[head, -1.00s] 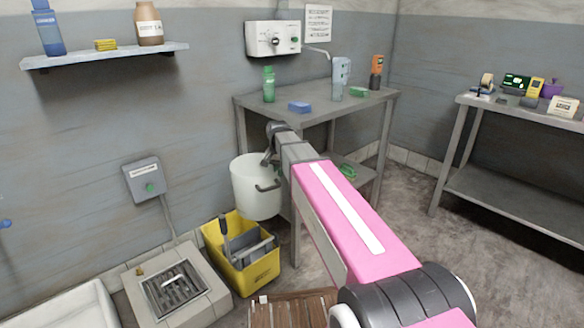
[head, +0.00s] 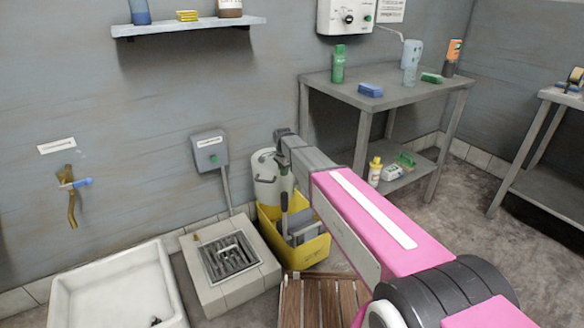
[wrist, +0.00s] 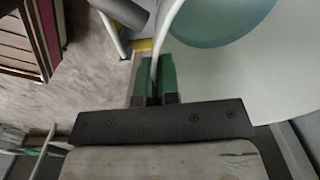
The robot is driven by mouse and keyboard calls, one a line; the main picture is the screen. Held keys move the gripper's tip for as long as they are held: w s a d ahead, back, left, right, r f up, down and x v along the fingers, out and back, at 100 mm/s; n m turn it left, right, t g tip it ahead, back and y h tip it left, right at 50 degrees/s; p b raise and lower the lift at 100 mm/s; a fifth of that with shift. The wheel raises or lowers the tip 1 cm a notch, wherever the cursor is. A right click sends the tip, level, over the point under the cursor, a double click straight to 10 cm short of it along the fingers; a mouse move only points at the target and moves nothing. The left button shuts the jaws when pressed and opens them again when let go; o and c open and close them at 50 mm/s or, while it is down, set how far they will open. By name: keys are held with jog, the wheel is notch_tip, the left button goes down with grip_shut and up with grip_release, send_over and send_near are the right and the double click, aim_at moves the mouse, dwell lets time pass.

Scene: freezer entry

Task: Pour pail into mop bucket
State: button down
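The white pail (head: 267,184) is in the head view, partly behind my arm, and seems upright or nearly so. In the wrist view its pale inner wall (wrist: 235,75) and blue-green liquid (wrist: 222,22) show. My gripper (wrist: 153,88) has its green fingers closed on the pail's thin white edge; I cannot tell whether this is rim or handle. The yellow mop bucket (head: 297,256) stands on the floor, below and slightly right of the pail in the head view. A grey wringer (head: 306,228) with an upright lever sits in it.
A floor drain (head: 230,262) in a raised tiled block is left of the bucket. A white basin (head: 110,285) is further left. A wooden slatted mat (head: 308,300) lies in front. A metal table (head: 385,100) stands right; open floor lies beyond it.

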aim_at(285, 186)
jog(key=shift+f+t+y, duration=0.45)
jog(key=shift+f+y, duration=1.05)
jog(key=shift+y, duration=0.65)
jog(key=shift+f+t+y, duration=0.4)
jog(key=shift+f+y, duration=1.1)
jog(key=shift+y, duration=0.7)
jog(key=shift+f+t+y, duration=0.45)
jog(key=shift+f+y, duration=1.05)
jog(key=shift+y, duration=0.65)
notch_tip(285, 186, down, 8)
jog(key=d+t+y, duration=0.1)
jog(key=d+y, duration=0.1)
jog(key=y, duration=0.6)
jog(key=shift+s+d+r+t, duration=0.15)
jog(key=shift+s+r+t, duration=0.05)
jog(key=shift+s+t, duration=0.1)
